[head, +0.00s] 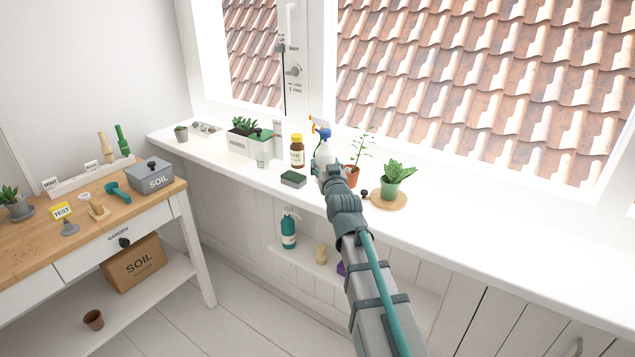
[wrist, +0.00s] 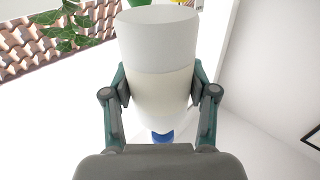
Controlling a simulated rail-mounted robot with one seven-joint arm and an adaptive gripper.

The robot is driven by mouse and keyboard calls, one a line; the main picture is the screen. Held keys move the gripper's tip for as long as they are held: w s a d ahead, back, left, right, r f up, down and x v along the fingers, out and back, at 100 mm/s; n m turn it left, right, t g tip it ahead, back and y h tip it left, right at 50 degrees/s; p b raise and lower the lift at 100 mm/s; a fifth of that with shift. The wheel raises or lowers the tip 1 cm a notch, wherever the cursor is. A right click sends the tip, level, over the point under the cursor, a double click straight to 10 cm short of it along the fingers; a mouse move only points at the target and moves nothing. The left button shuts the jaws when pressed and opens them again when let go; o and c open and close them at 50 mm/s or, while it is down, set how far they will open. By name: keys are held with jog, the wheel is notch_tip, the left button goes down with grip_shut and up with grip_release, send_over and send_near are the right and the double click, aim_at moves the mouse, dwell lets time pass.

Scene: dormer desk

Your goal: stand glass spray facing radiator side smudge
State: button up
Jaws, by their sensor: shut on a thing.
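The glass spray (head: 323,150) is a white bottle with a blue and orange spray head, upright over the window sill (head: 455,225). My gripper (head: 327,170) is shut on its body. In the wrist view the white bottle (wrist: 160,60) fills the space between both fingers of my gripper (wrist: 160,88), with a blue part at its lower end in the picture. The arm hides the bottle's base in the head view, so I cannot tell whether it touches the sill. I cannot make out a smudge on the window panes, nor a radiator.
A terracotta-potted plant (head: 351,177) and green-potted plant (head: 391,188) on a round mat stand close on the right. A planter box (head: 240,143) is farther left. The sill's right part is clear.

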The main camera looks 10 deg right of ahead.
jog(key=w+f, duration=0.2)
jog(key=w+a+f+p, duration=0.1)
jog(key=w+f, duration=0.2)
jog(key=shift+a+f, duration=0.2)
jog(key=shift+f, duration=0.15)
jog(key=shift+f+b, duration=1.3)
jog(key=shift+f, duration=0.35)
jog(key=shift+f, duration=0.1)
jog(key=shift+f, duration=0.15)
jog(key=o, duration=1.5)
jog(key=shift+o, duration=0.2)
